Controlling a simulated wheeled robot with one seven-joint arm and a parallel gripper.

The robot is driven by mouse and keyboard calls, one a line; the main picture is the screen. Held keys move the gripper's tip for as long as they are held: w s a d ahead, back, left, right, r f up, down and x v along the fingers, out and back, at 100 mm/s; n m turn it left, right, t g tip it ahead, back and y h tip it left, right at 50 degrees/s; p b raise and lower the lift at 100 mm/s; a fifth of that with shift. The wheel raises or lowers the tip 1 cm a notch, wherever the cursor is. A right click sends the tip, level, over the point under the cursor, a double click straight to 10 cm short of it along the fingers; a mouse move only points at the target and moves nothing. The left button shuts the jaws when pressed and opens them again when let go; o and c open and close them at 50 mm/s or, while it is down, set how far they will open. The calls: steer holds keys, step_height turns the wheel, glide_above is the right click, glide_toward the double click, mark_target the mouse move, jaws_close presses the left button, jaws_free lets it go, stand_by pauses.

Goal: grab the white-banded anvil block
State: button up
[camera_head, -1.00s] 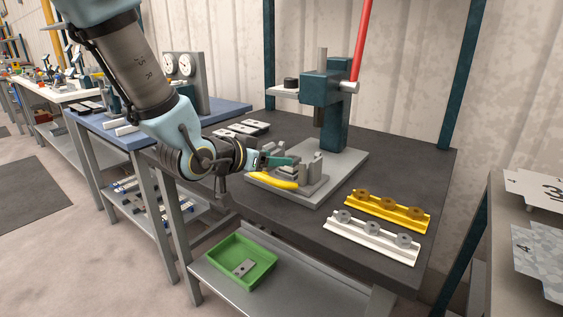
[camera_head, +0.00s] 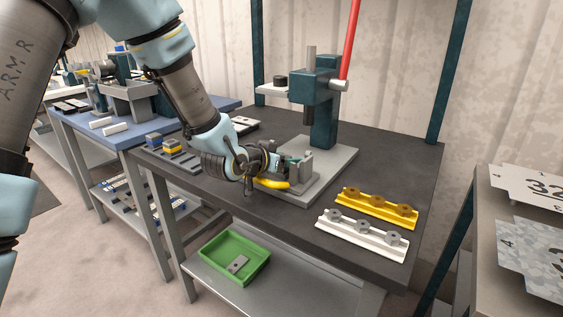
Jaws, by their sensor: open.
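My gripper (camera_head: 291,162) is at the fixture on the press base, its fingers close to the upright grey blocks (camera_head: 305,161) there. It is open. My wrist hides the left part of the fixture, and I cannot tell whether a block stands between the fingers. I can make out no white band on the grey blocks at this size. A yellow curved piece (camera_head: 273,184) shows just below my gripper, partly covered by it.
The teal press (camera_head: 315,90) with its red lever stands behind the fixture. A green tray (camera_head: 262,262) sits on the lower shelf.

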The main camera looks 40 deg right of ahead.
steer(key=shift+d+f, duration=0.1)
steer(key=shift+d, duration=0.15)
steer(key=shift+c, duration=0.3)
jaws_close()
